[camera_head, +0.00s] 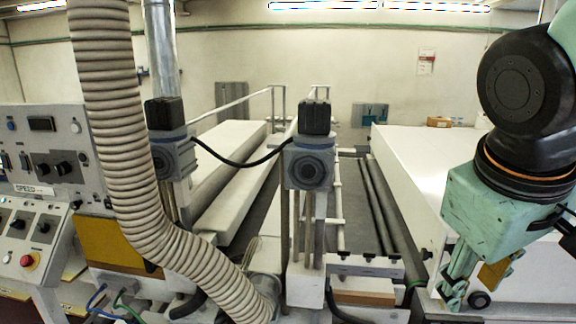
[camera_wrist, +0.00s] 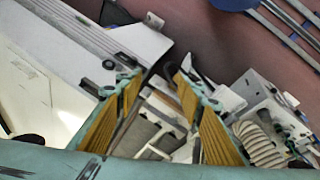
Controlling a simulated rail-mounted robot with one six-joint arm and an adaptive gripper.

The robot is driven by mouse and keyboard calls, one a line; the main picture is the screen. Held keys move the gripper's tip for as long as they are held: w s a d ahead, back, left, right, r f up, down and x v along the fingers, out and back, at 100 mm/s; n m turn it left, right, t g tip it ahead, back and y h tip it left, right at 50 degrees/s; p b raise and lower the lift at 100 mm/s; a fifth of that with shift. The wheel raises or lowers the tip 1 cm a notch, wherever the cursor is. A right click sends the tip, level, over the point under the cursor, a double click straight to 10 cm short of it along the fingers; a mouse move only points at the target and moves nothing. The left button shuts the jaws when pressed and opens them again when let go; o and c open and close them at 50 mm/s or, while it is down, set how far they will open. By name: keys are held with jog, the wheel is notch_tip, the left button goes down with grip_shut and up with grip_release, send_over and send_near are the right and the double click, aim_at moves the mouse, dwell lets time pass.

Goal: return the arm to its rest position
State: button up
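My gripper (camera_head: 474,288) is at the right of the head view, at the end of the dark and pale-green arm. It points downward, in front of the white housing on the right. In the wrist view the two yellow-padded fingers of my gripper (camera_wrist: 157,78) stand apart with a clear gap. Nothing is held between them; only machine parts further off show through the gap. The upper arm is cut off by the right edge of the head view.
A ribbed hose (camera_head: 118,150) hangs at left before a control panel (camera_head: 42,150) with a red button (camera_head: 27,260). Two posts with grey blocks, one a centre block (camera_head: 309,165), stand mid-view. A long white housing (camera_head: 425,170) lies right, close behind my gripper.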

jog(key=s+a+m+y+b, duration=0.1)
jog(key=s+a+m+y, duration=0.1)
jog(key=s+a, duration=0.5)
jog(key=s+m, duration=0.1)
jog(key=s, duration=0.2)
jog(key=shift+s+a+f+y, duration=0.2)
jog(key=shift+s+f+y, duration=0.05)
jog(key=shift+f+y, duration=0.1)
dwell(0.6)
